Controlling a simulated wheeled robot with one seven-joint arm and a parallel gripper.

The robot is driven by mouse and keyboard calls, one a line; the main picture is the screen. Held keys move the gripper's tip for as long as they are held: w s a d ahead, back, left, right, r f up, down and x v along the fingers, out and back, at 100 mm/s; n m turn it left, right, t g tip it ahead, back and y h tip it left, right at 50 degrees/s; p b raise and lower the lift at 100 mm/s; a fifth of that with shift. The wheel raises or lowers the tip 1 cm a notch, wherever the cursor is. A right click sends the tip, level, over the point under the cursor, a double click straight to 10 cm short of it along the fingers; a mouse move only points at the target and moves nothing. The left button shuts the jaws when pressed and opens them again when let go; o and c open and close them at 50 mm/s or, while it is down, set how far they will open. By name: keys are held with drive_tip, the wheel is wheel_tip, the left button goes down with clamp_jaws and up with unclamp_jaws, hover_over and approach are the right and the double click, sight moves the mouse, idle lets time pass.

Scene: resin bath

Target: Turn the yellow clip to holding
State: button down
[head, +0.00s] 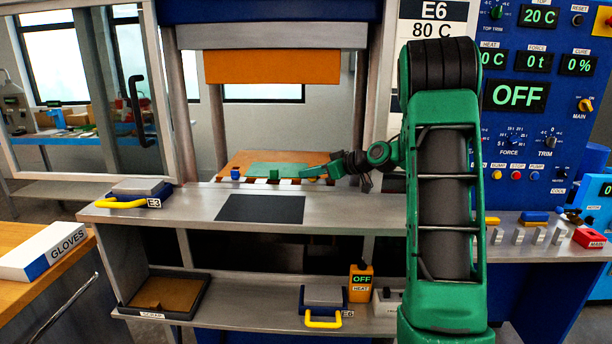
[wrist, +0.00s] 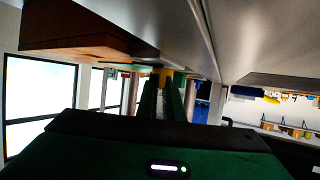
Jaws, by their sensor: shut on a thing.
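My gripper (head: 304,173) reaches left at the back of the metal counter, by the press opening. In the head view the clip is too small or hidden to make out.
An orange block (head: 258,67) hangs above the opening. A dark plate (head: 260,208) lies in the counter. The blue control panel (head: 545,100) reads OFF.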

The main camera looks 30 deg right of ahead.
drive_tip(key=shift+d+r, duration=0.1)
drive_tip(key=c, duration=1.9)
unclamp_jaws()
drive_tip(key=shift+w, duration=0.1)
drive_tip(key=r, duration=0.4)
drive_tip(key=shift+a+r, duration=0.2)
drive_tip(key=shift+a, duration=0.05)
drive_tip(key=s+a+r, duration=0.1)
drive_tip(key=a+r, duration=0.1)
drive_tip(key=a, duration=0.1)
drive_tip(key=s+a+r, duration=0.1)
drive_tip(key=a+r, duration=0.1)
drive_tip(key=a, duration=0.2)
drive_tip(key=s+a+r, duration=0.1)
drive_tip(key=a+r, duration=0.1)
drive_tip(key=a, duration=0.1)
drive_tip(key=shift+a+r, duration=0.15)
drive_tip(key=shift+a, duration=0.25)
